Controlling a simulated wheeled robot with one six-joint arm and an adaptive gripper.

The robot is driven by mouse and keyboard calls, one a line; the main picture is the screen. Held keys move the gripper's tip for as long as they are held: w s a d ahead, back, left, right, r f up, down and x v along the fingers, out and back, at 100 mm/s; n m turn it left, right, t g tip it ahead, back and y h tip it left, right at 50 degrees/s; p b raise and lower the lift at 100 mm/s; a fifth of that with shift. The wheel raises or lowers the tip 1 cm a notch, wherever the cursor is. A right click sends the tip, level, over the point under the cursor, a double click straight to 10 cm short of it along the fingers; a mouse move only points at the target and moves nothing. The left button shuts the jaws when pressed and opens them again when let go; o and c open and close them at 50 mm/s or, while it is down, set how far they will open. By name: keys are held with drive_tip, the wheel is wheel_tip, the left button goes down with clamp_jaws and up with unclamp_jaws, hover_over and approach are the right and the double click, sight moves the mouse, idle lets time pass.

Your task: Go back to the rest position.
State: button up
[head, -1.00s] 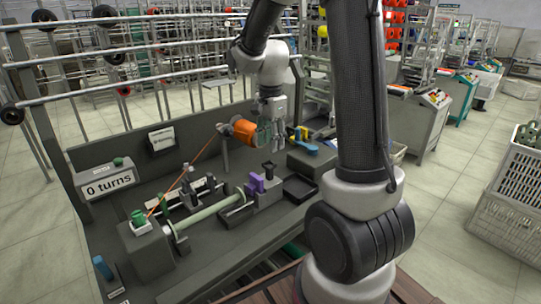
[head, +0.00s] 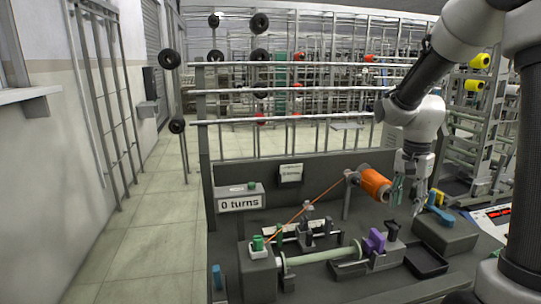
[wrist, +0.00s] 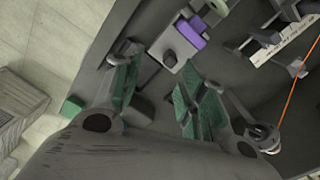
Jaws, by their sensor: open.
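My gripper (head: 407,193) hangs fingers down over the right part of the winding bench, just right of the orange spool (head: 375,184). In the wrist view its two green-padded fingers (wrist: 157,97) stand apart with nothing between them. An orange thread (head: 318,204) runs from the spool down left to the green-topped block (head: 258,246). The pale green bobbin rod (head: 322,256) lies level across the front of the bench. A purple piece (head: 375,240) stands at its right end. The counter box (head: 239,202) reads "0 turns".
A grey block with a blue-and-yellow tool (head: 440,214) and a black tray (head: 425,262) are at the bench's right. A rack of rails (head: 290,121) stands behind. Open tiled floor (head: 150,235) lies to the left.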

drive_tip(key=s+a+r+n+t, duration=0.1)
drive_tip(key=s+r+n+t, duration=0.1)
drive_tip(key=s+r+n, duration=0.3)
drive_tip(key=s+r+n+t, duration=0.3)
drive_tip(key=s+r+n, duration=0.3)
drive_tip(key=s, duration=0.8)
drive_tip(key=shift+s+a+r, duration=0.15)
drive_tip(key=shift+s+a, duration=0.05)
drive_tip(key=shift+a, duration=0.2)
